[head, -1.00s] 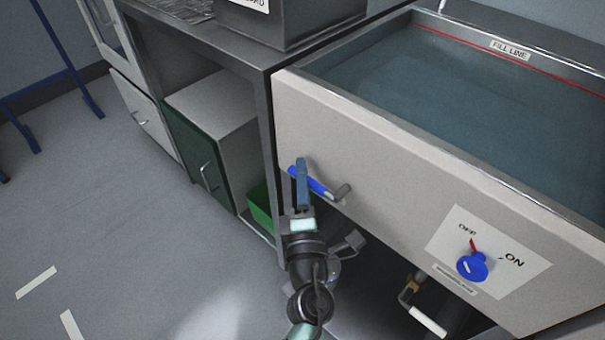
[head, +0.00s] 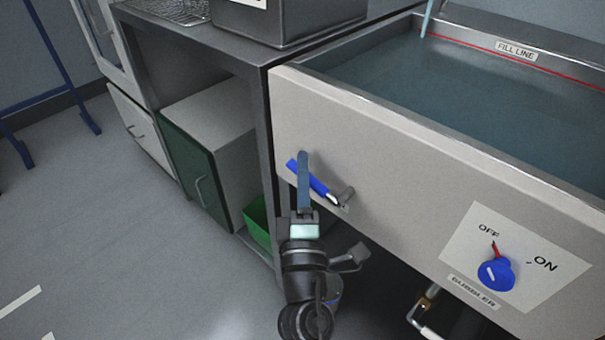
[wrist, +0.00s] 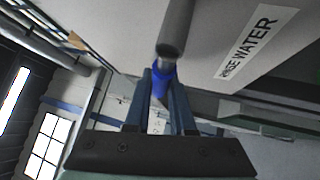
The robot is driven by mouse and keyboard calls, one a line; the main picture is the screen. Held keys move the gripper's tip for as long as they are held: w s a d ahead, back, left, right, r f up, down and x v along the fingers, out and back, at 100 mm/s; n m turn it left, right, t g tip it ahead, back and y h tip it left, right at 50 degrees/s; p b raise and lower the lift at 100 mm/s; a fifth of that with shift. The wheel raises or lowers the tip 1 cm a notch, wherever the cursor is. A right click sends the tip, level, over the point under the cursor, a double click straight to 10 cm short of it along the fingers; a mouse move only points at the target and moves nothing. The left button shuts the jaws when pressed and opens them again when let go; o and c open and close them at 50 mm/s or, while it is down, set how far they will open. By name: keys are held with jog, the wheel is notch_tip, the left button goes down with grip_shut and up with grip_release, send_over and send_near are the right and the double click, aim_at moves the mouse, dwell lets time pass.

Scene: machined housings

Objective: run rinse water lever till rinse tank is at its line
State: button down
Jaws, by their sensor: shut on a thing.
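The rinse water lever has a blue handle (head: 326,194) on a grey pivot at the front of the rinse tank (head: 400,150). In the wrist view the blue handle (wrist: 161,78) sits between my fingers beside the RINSE WATER label (wrist: 257,41). My gripper (head: 303,165) is shut on the handle, which slants up to the left from the pivot. A pale blue stream (head: 428,16) falls into the tank's far left corner. The water surface (head: 440,85) appears close below the red line (head: 560,72) marked FILL LINE; the exact gap is hard to tell.
A blue bubbler knob (head: 496,274) on the tank front has its red pointer near OFF. A steel bench (head: 240,55) stands left of the tank, with a green bin (head: 258,222) and a dark green cabinet (head: 190,165) below.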

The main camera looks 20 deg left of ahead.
jog(key=c, duration=0.8)
grip_release()
jog(key=shift+o, duration=0.2)
jog(key=b+v, duration=0.1)
jog(key=v, duration=1.2)
jog(key=shift+b, duration=0.4)
jog(key=shift+f, duration=0.1)
